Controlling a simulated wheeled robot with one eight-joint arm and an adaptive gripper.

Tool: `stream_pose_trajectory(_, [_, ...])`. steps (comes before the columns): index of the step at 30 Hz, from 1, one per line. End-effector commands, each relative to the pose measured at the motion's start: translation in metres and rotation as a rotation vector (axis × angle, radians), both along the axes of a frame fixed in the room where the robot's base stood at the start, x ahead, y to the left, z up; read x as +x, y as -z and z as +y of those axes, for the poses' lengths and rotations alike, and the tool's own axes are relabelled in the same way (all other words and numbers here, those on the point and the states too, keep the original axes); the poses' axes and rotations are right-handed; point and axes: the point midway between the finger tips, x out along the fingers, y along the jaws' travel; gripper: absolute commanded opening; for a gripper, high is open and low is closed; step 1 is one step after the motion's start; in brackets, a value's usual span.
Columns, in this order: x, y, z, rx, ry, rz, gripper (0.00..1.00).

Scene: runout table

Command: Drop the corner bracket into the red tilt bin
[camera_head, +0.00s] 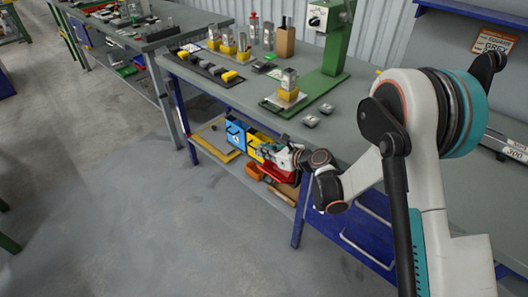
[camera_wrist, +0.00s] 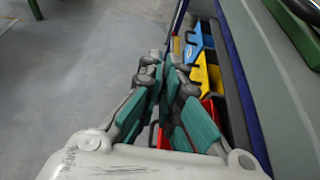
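The red tilt bin (camera_head: 279,175) is at the right end of a row of bins on the shelf under the table. Its red edge also shows in the wrist view (camera_wrist: 207,108), partly hidden behind my fingers. My gripper (camera_head: 283,154) is low beside the table's front edge, over or just in front of the red bin. In the wrist view its teal-padded fingers (camera_wrist: 165,62) come close together at the tips. I cannot make out a corner bracket between them, and the narrow gap is partly hidden. I cannot identify the bracket elsewhere.
A blue bin (camera_head: 236,134) and a yellow bin (camera_head: 254,145) stand left of the red one. Small grey metal parts (camera_head: 311,121) and a green press (camera_head: 334,45) are on the tabletop above. The table's blue leg (camera_head: 301,212) is close to my arm. The floor in front is clear.

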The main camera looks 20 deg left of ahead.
Motion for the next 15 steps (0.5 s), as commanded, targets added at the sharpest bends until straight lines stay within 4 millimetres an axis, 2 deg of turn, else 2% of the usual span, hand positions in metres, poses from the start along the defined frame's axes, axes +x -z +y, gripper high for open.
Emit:
stream_pose_trajectory(3, [0.005, 0.016, -0.002, 0.0, 0.001, 0.0, 0.0])
stream_pose_trajectory(15, [0.02, 0.053, -0.008, 0.0, 0.0, 0.0, 0.0])
